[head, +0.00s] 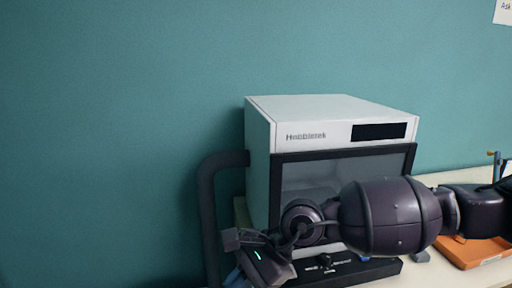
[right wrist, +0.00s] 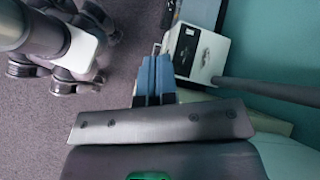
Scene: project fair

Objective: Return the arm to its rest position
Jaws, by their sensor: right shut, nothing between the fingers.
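My right arm comes in from the right in the head view and reaches across the front of a white machine. My right gripper (head: 236,278) hangs at the machine's lower left corner, pointing down, partly cut off by the frame. In the right wrist view its blue fingers (right wrist: 153,80) are together with nothing between them, above the floor beside the table edge. My left gripper is in neither view.
The white machine (head: 292,135) with a dark-framed window stands on the table (head: 450,176) against a teal wall. A dark hose (head: 208,205) bends down at its left. An orange tray (head: 486,252) lies right.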

